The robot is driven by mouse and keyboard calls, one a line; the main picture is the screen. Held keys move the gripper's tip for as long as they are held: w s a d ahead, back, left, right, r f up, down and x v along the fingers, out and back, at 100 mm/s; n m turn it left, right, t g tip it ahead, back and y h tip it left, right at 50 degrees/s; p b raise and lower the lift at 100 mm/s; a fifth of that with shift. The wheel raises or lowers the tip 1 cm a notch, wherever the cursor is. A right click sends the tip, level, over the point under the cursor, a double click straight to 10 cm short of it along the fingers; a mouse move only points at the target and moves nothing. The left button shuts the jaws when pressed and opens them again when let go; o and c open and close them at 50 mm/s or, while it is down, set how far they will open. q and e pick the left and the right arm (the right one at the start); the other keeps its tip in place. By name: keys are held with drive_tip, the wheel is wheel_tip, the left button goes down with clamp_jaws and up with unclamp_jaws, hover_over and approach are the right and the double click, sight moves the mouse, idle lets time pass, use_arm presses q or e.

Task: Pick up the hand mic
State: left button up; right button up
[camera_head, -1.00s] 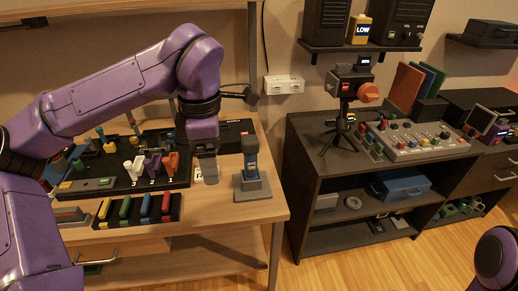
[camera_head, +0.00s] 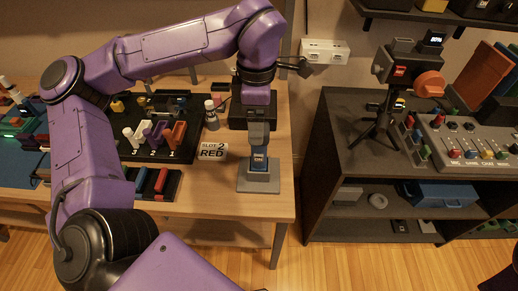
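The hand mic (camera_head: 258,160), a dark handheld unit with a blue label, stands upright in a grey stand (camera_head: 258,182) near the right front corner of the wooden desk. My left gripper (camera_head: 258,136) points straight down at the top of the mic, in line with it. Its fingers overlap the mic's upper part, so I cannot tell whether they touch or grip it. My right gripper is out of view.
A sign reading "SLOT 2 RED" (camera_head: 212,151) and a small bottle (camera_head: 211,116) stand left of the mic. A black tray (camera_head: 180,151) with coloured levers lies further left. A dark shelf (camera_head: 345,145) with a camera on a tripod (camera_head: 385,110) stands to the right.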

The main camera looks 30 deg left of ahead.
use_arm(q)
drive_tip(key=f, duration=0.2)
drive_tip(key=w+f, duration=0.1)
drive_tip(key=f, duration=0.1)
drive_tip(key=shift+f, duration=0.35)
drive_tip(key=shift+s+f, duration=0.1)
drive_tip(key=shift+s, duration=0.05)
clamp_jaws()
wheel_tip(320, 180, up, 10)
drive_tip(key=shift+r, duration=0.1)
